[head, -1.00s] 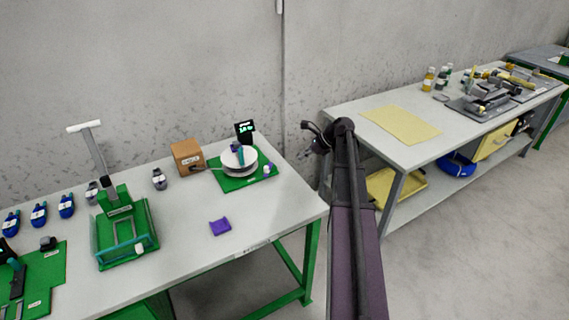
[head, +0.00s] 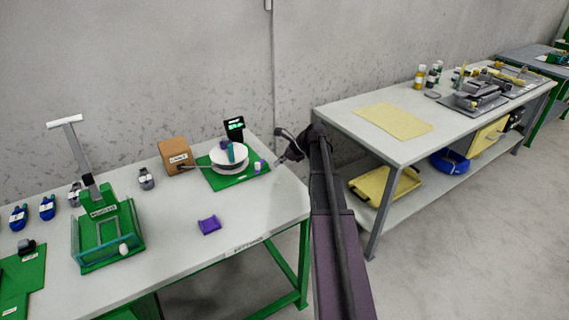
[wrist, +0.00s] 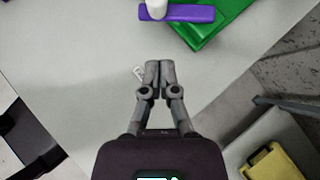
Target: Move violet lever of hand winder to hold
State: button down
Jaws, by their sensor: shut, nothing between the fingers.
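The hand winder is a white round drum (head: 229,156) on a green base (head: 218,183), on the left bench. Its violet lever (wrist: 188,13) shows in the wrist view as a flat bar at the top edge, with a white knob (wrist: 156,9) at its left end. In the head view the violet lever is small, at the right side of the base. My gripper (wrist: 160,62) is shut and empty. It is over the bench top, just short of the lever in the wrist view, with a gap between. In the head view it is right of the winder.
A brown box (head: 175,156) stands left of the winder and a small display (head: 234,128) behind it. A loose purple piece (head: 209,225) lies in front. A green fixture (head: 106,238) stands further left. A second bench (head: 390,145) is to the right, across a floor gap.

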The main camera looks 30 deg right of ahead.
aim_at(260, 167)
jog(key=shift+w+a+f, duration=0.25)
jog(key=shift+w+a, duration=0.5)
jog(key=shift+a, duration=0.25)
jog(key=shift+w+a+f, duration=0.2)
jog(key=shift+w+a, duration=0.55)
jog(key=shift+a, duration=0.25)
